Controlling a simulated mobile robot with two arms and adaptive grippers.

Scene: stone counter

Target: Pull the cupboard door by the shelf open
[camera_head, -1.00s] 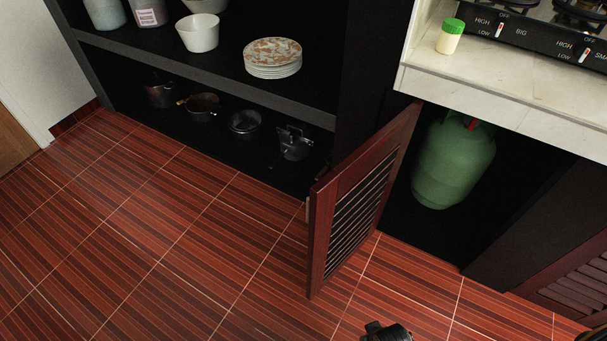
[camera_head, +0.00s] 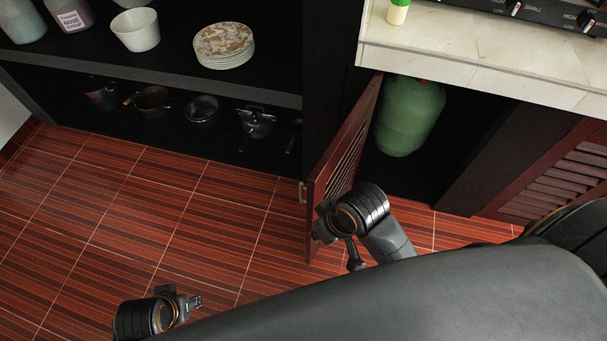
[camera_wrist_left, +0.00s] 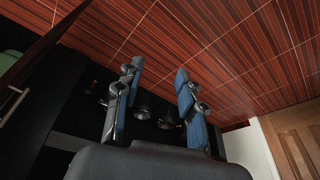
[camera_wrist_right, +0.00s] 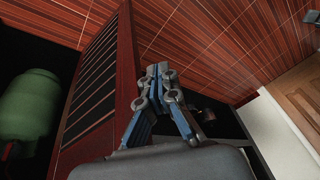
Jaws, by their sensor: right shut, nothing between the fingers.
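The reddish-brown louvered cupboard door (camera_head: 318,185) stands partly open between the shelf and the counter. Its small metal handle (camera_head: 302,193) is on the left face near the free edge; the left wrist view also shows the handle (camera_wrist_left: 13,105). My right gripper (camera_head: 324,226) is at the door's lower free edge; its fingers (camera_wrist_right: 158,76) are shut and empty beside the door frame (camera_wrist_right: 122,75). I cannot tell whether they touch it. My left gripper (camera_head: 188,302) is low at the left, apart from the door, with open, empty fingers (camera_wrist_left: 158,75).
A green gas cylinder (camera_head: 408,115) stands in the open cupboard. The dark shelf (camera_head: 270,95) at the left holds plates (camera_head: 224,46), bowls and pots. The pale counter (camera_head: 455,60) is above the cupboard. The tiled floor (camera_head: 150,215) before the shelf is clear.

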